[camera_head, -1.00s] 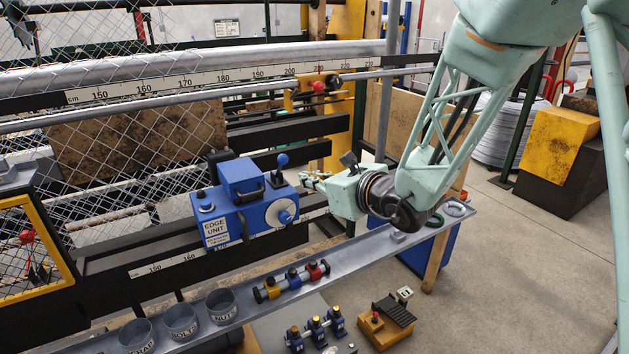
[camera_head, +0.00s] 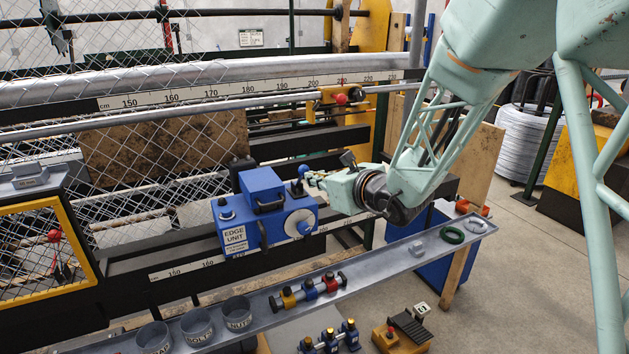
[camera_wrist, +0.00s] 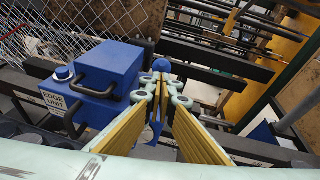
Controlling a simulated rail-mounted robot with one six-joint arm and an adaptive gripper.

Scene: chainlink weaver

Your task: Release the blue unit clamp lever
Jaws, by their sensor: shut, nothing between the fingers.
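The blue edge unit (camera_head: 262,212) sits on the dark rail, its labelled face toward the lower left. Its clamp lever, tipped with a blue ball knob (camera_head: 303,171), stands up at the unit's right end. In the wrist view the knob (camera_wrist: 162,65) shows just beyond my fingertips, with blue showing below between the fingers. My gripper (camera_head: 314,182) is shut and empty, coming from the right at the lever's height. In the wrist view my fingertips (camera_wrist: 161,88) are close to the lever; I cannot tell whether they touch. The lever's base is partly hidden.
Black handles (camera_wrist: 98,80) stick out from the unit near my fingers. Chain-link mesh (camera_head: 160,180) stands behind. A metal tray (camera_head: 380,262) with cups and coloured clamps runs in front. A yellow bracket with a red knob (camera_head: 341,99) is on the bar behind.

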